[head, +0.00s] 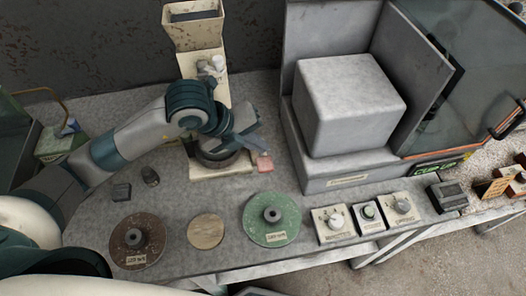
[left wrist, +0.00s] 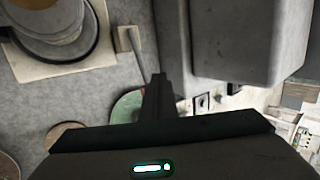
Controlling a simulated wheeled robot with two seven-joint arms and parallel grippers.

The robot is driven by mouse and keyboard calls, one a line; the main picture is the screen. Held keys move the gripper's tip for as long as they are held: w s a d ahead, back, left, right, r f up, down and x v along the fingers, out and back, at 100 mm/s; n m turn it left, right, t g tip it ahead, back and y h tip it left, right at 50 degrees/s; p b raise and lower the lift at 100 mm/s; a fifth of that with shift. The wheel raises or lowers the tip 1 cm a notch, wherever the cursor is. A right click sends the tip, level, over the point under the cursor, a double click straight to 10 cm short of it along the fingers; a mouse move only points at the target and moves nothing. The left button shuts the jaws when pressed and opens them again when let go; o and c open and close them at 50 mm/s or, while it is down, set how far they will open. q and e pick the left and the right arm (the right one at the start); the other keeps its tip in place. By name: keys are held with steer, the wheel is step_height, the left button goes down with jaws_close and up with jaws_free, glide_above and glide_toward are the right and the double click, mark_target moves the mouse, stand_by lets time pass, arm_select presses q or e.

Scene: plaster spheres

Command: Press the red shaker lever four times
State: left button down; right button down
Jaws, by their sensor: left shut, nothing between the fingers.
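The shaker is a cream stand with a hopper (head: 193,30) on top and a base plate (head: 222,174) below, standing left of the grey block machine. A small red lever pad (head: 264,163) sticks out at the right of its base. My left gripper (head: 256,149) is shut and empty, just above and behind the red pad; whether it touches cannot be told. My arm covers part of the shaker. In the left wrist view, the shut fingers (left wrist: 157,84) point into the scene, with a pale lever-like bar (left wrist: 129,40) left of them and the shaker's round pan (left wrist: 55,20) at the upper left.
A large grey block (head: 348,105) in a housing stands close to the right. Along the front lie a brown disc (head: 124,244), a tan disc (head: 205,232), a green disc (head: 284,231) and several knob boxes (head: 332,225). Bare tabletop lies between the shaker and the discs.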

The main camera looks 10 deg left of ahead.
arm_select(q)
steer(key=shift+w+r, duration=0.1)
steer(key=shift+r, duration=0.3)
steer(key=shift+w+a, duration=0.1)
steer(key=r+p, duration=0.1)
steer(key=w+r, duration=0.1)
steer(key=r, duration=0.1)
steer(key=r+p, duration=0.1)
steer(key=shift+w+a+r+p, duration=0.25)
steer(key=shift+w+a+p, duration=0.1)
steer(key=shift+w+a, duration=0.05)
steer(key=shift+s, duration=0.1)
stand_by(0.9)
